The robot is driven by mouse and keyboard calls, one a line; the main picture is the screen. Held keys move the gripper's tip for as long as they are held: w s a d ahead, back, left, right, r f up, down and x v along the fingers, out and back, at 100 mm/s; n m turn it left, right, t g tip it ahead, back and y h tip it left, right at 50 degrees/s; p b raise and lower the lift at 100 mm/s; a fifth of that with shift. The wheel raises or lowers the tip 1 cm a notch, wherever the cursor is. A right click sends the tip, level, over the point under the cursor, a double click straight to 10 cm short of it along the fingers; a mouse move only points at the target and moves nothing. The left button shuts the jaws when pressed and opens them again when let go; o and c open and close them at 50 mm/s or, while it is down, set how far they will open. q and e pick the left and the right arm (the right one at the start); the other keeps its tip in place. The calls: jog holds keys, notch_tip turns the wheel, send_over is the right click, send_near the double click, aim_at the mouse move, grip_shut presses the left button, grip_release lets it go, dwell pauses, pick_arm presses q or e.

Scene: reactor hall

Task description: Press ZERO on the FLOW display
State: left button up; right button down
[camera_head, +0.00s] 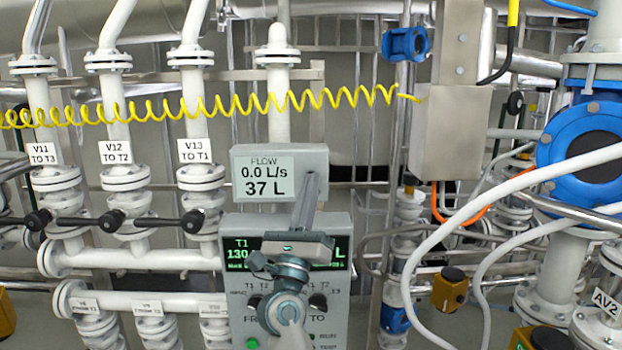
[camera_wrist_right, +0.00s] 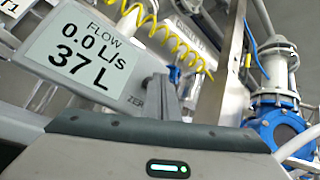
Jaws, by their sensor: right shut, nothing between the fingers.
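The FLOW display (camera_head: 279,174) is a grey box with a pale screen reading 0.0 L/s and 37 L. My left gripper is not in view.
Below the display is a control panel (camera_head: 240,300) with a green T1 readout, partly covered by my right arm. Labelled valves with black handles (camera_head: 110,221) stand at left. A coiled yellow hose (camera_head: 215,107) crosses above. White hoses (camera_head: 440,240) and blue-flanged pipes (camera_head: 590,150) are at right.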

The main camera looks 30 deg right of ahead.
jog(key=shift+w+d, duration=0.2)
jog(key=shift+w, duration=0.15)
dwell(0.5)
jog(key=shift+s, duration=0.1)
dwell(0.3)
jog(key=shift+s+a, duration=0.45)
jog(key=shift+s, duration=0.25)
jog(key=shift+p, duration=0.3)
jog(key=s+a, duration=0.1)
jog(key=s+p, duration=0.1)
jog(key=s, duration=0.1)
jog(key=s+a, duration=0.1)
jog(key=shift+s+a, duration=0.15)
jog(key=shift+a, duration=0.2)
dwell(0.4)
